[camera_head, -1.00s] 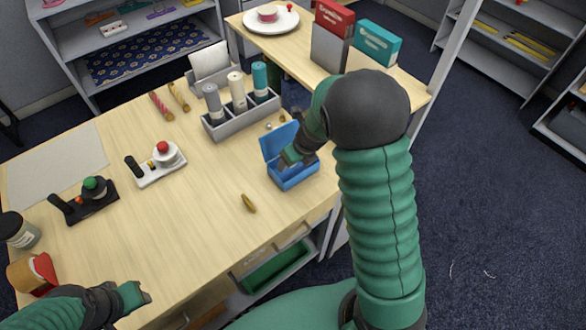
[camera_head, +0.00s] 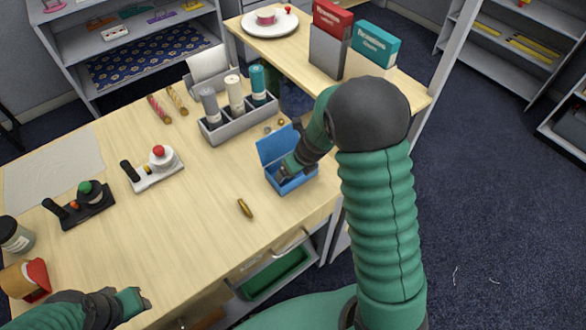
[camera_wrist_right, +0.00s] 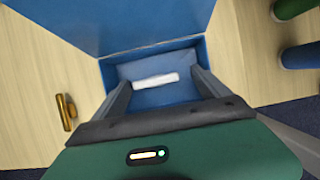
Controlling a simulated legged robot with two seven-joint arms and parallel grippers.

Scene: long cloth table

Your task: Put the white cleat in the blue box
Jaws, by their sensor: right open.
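The blue box (camera_head: 298,183) stands on the near right part of the wooden table, its lid (camera_head: 276,146) raised. In the right wrist view the white cleat (camera_wrist_right: 156,80) lies inside the blue box (camera_wrist_right: 165,97), apart from both fingers. My right gripper (camera_head: 289,167) is over the box opening; in the wrist view its fingers (camera_wrist_right: 162,92) are spread, with nothing between them at the tips. The cleat is hidden in the head view. My left gripper (camera_head: 142,300) is low at the left near the table's front edge; its jaw opening is unclear.
A brass piece (camera_head: 245,208) lies left of the box. A white switch unit (camera_head: 155,170) and a black one (camera_head: 82,205) are further left. The table's middle is clear.

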